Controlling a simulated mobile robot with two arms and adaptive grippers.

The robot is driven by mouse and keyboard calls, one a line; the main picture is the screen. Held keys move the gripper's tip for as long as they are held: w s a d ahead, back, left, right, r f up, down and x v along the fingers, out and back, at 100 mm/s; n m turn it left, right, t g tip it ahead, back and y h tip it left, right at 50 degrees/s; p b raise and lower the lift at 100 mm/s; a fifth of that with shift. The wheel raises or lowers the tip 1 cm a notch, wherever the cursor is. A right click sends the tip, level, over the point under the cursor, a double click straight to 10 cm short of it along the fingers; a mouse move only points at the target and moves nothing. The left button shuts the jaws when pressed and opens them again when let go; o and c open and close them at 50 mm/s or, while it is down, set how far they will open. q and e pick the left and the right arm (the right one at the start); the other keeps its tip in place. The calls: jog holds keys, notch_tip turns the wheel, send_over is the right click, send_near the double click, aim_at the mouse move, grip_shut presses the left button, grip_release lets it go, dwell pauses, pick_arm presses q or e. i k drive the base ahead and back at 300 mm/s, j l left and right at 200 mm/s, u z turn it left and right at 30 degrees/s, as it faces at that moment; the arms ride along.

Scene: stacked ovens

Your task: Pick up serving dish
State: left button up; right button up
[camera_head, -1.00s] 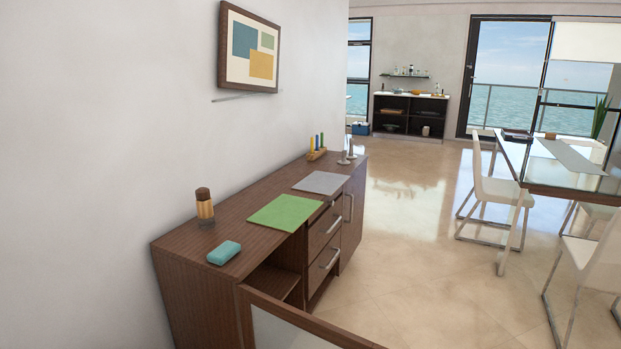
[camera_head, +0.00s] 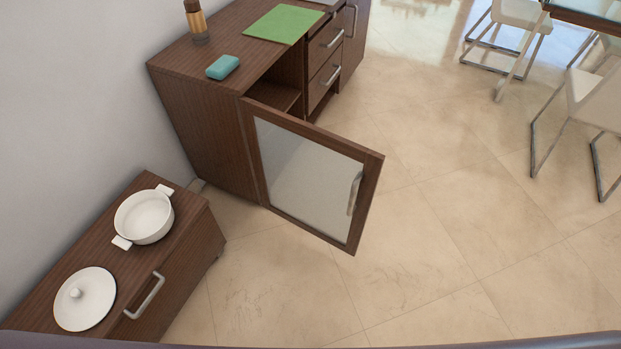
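A white round serving dish (camera_head: 146,217) with two side handles stands upright and uncovered on a low brown cabinet at the lower left. Its inside looks empty. A white round lid (camera_head: 85,298) with a knob on top lies beside it on the same cabinet, nearer to me. The lid and the dish are apart. Neither of my grippers is in view.
The low cabinet (camera_head: 60,245) has a metal handle (camera_head: 146,296) on its front. Behind it, a longer sideboard (camera_head: 200,120) has its glass-fronted door (camera_head: 310,180) swung open into the floor space. A teal box (camera_head: 222,67) and green mat (camera_head: 284,24) lie on top.

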aim_at(145, 216)
jog(key=u, duration=1.4)
